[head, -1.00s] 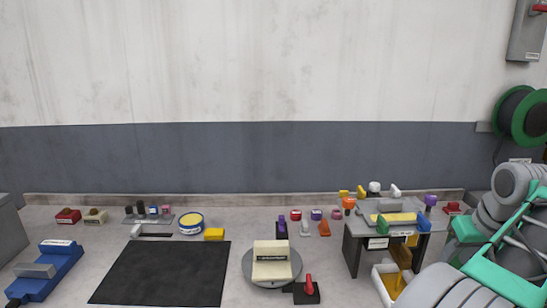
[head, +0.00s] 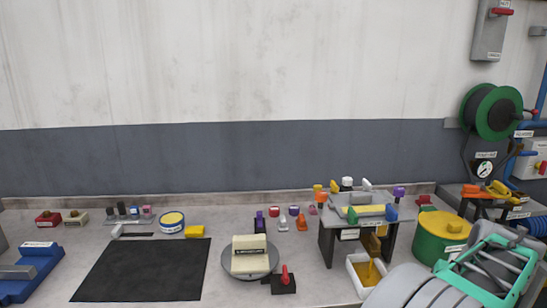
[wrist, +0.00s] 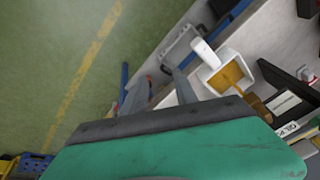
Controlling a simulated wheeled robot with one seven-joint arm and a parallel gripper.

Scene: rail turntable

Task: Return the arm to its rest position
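My arm shows at the bottom right of the head view as grey rounded links with a teal frame. Its links reach up from the lower edge, in front of the right end of the bench. My gripper (wrist: 157,72) shows in the wrist view as two grey fingers beyond a dark and teal body. The fingers stand apart, with nothing seen held between them. They are near the bench edge, with green floor on the left. The fingers are not clearly visible in the head view.
The bench (head: 225,212) carries a turntable (head: 272,265) with a cream block, a black mat (head: 145,270) and a raised stand (head: 328,240). A white tray (head: 354,275) and a green drum (head: 430,243) lie close to my arm. The tray also shows in the wrist view (wrist: 204,55).

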